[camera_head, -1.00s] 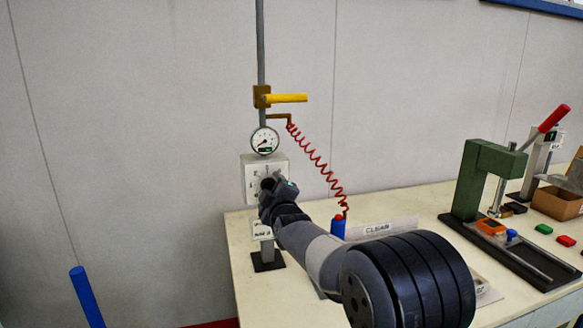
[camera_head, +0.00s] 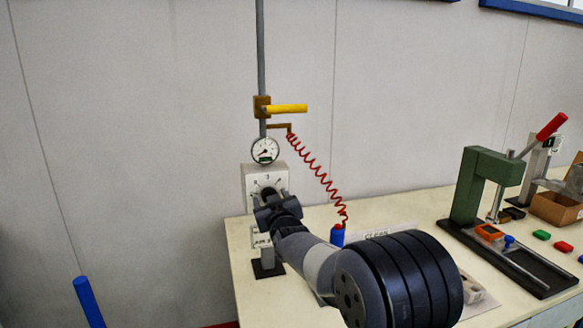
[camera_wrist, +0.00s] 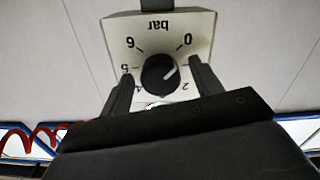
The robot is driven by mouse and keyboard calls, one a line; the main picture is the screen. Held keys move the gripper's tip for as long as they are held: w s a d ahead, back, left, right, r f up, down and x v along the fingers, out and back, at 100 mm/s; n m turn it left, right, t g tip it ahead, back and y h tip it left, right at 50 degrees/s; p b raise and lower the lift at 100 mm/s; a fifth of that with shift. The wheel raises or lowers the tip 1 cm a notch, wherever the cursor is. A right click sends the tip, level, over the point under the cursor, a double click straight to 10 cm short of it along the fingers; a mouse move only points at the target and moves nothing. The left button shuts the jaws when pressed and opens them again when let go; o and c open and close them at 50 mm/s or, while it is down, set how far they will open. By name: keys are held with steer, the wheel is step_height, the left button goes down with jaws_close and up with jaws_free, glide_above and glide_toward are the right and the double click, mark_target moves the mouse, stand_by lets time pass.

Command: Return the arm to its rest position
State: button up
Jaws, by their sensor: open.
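My gripper (camera_wrist: 160,90) is open in the wrist view, with one finger on each side of the black dial knob (camera_wrist: 160,72). The fingers look apart from the knob, with nothing held. The knob sits on a white panel marked in bar, which appears upside down there. In the head view my gripper (camera_head: 278,208) is in front of the dial box (camera_head: 252,180) and hides part of it. My arm reaches from the lower right toward the box, above the table.
A round gauge (camera_head: 265,150) and a yellow lever (camera_head: 288,109) are on the pipe above the box. A red coiled hose (camera_head: 318,175) runs down to a blue nozzle (camera_head: 337,235). A green press (camera_head: 468,185) stands on the table (camera_head: 236,262) at right. A blue post (camera_head: 88,300) is at left.

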steer(key=m+p, duration=0.2)
steer(key=m, duration=0.1)
steer(key=shift+m+p, duration=0.3)
steer(key=shift+m, duration=0.1)
steer(key=shift+s, duration=0.15)
